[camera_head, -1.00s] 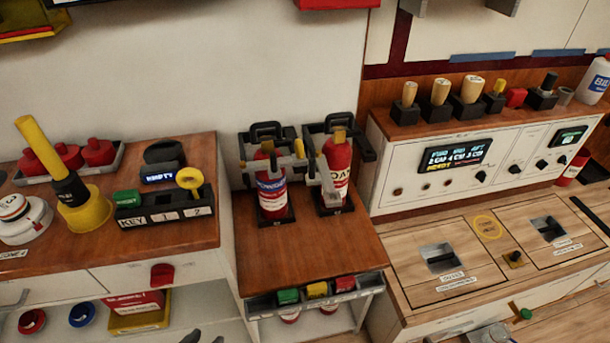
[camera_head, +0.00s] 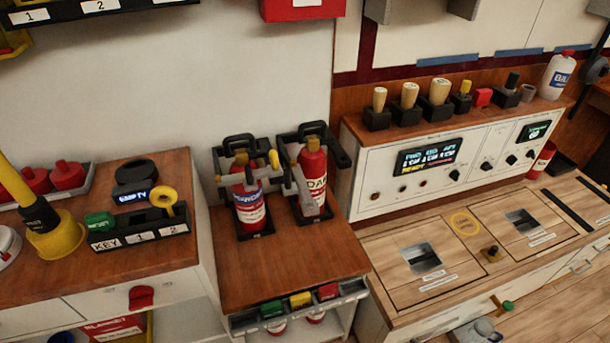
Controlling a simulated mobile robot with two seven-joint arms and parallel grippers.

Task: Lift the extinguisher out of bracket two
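Two red fire extinguishers stand upright side by side in black brackets on a wooden counter in the head view. The left extinguisher (camera_head: 248,210) has a blue and white label. The right extinguisher (camera_head: 313,165) has a pale label with dark letters. Grey bars cross in front of both, and each bracket has a black frame at the top: the left bracket (camera_head: 237,142) and the right bracket (camera_head: 312,129). I see no readable number on either bracket. Neither of my grippers is in view.
A tray with green, yellow and red blocks (camera_head: 300,299) hangs on the counter's front edge. A key rack (camera_head: 140,232) and a yellow-handled tool (camera_head: 45,225) stand at left. A control panel (camera_head: 410,180) with handles on top is at right. Bare wood (camera_head: 290,260) lies before the extinguishers.

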